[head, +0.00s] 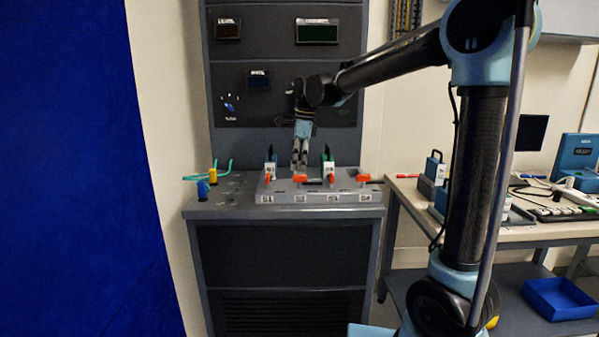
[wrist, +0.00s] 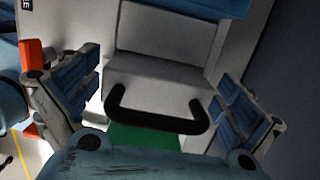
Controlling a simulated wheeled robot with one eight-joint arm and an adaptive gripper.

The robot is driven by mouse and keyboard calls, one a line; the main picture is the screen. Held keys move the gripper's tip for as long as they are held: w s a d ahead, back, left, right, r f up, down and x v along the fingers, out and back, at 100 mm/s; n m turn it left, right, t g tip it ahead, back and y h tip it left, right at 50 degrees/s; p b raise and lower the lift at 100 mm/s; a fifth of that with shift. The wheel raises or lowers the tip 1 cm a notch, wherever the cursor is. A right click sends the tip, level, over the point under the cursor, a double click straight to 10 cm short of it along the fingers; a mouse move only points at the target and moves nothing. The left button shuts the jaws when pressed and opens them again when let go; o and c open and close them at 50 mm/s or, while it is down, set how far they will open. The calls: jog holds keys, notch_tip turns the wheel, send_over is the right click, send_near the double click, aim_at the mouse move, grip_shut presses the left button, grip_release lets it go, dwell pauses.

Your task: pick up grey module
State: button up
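A grey module (wrist: 165,42) with a black bar handle (wrist: 155,115) fills the middle of the wrist view. My gripper (wrist: 150,105) is open, with one finger to the left and one to the right of the handle. A gap shows on both sides, so the fingers are not closed on it. In the head view my gripper (head: 299,167) points down over the grey slotted base (head: 283,197) on the bench. I cannot make out the grey module there; the gripper may hide it.
Pale labelled blocks (head: 270,168) and orange-red parts (head: 300,179) stand close around the gripper on the base. Yellow and blue plugs with green cables (head: 203,190) are at left. A side table (head: 497,231) with equipment and a blue bin (head: 559,300) are at right.

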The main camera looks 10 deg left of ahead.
jog(key=c, duration=1)
jog(key=shift+c, duration=0.3)
notch_tip(320, 180, up, 10)
jog(key=shift+r, duration=0.1)
